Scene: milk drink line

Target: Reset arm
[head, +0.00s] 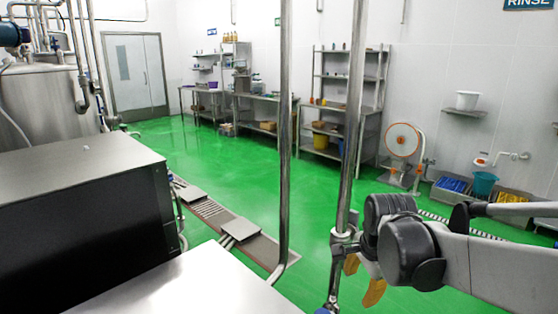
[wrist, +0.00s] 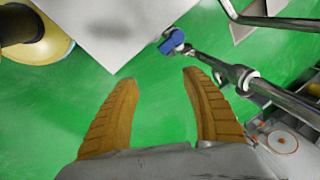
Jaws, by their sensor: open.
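My gripper (wrist: 158,78) is open and empty. In the wrist view its two ridged orange-brown fingers stand wide apart over the green floor. In the head view my arm reaches in from the right, and the gripper's orange fingers (head: 362,280) point down beside a vertical steel pipe (head: 350,150). Part of the gripper is hidden behind the arm's dark joint. Nothing lies between the fingers.
A steel-topped black cabinet (head: 80,170) and a metal surface (head: 200,285) fill the lower left. A second steel pipe (head: 285,130) stands mid-view. A blue-handled valve (wrist: 173,42) is near the fingertips in the wrist view. The green floor (head: 225,165) beyond is largely clear.

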